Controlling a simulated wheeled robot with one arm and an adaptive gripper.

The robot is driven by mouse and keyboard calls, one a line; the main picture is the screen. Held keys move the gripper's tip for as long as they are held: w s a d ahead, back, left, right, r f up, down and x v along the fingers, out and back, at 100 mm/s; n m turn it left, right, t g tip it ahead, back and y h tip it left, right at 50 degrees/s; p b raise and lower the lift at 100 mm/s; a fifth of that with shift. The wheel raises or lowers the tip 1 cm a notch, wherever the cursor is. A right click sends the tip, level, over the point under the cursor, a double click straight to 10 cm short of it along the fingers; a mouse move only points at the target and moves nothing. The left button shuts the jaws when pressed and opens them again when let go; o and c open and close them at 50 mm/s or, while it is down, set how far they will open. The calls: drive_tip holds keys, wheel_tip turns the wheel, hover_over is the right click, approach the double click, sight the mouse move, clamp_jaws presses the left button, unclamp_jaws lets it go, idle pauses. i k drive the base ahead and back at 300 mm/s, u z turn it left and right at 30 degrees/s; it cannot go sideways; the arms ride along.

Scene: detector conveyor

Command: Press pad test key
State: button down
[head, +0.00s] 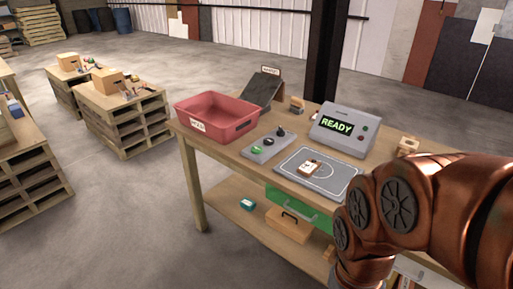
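A grey console (356,143) stands at the back right of the wooden table, with a lit green screen (336,125) reading READY and small red and dark buttons (364,128) beside the screen. A grey control panel (256,156) lies left of centre, with a green button (256,149), a dark round control and an upright dark knob. A flat grey pad (335,184) with white outlines lies at the front, with a small white and brown item (309,169) on it. Which of these is the test key is too small to read. My copper arm fills the lower right; my gripper is not visible.
A red bin (241,130) with a label sits at the table's left end. A dark sloped board (263,88) stands behind it. Small wooden blocks (408,146) lie near the console. Below is a shelf with a green drawer (297,210). Pallet stacks (125,122) stand left.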

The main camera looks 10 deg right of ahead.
sight(256, 150)
drive_tip(key=k, duration=0.65)
drive_tip(key=u, duration=0.45)
drive_tip(key=i, duration=0.35)
drive_tip(key=u, duration=0.75)
drive_tip(key=i, duration=1)
drive_tip(key=z, duration=0.3)
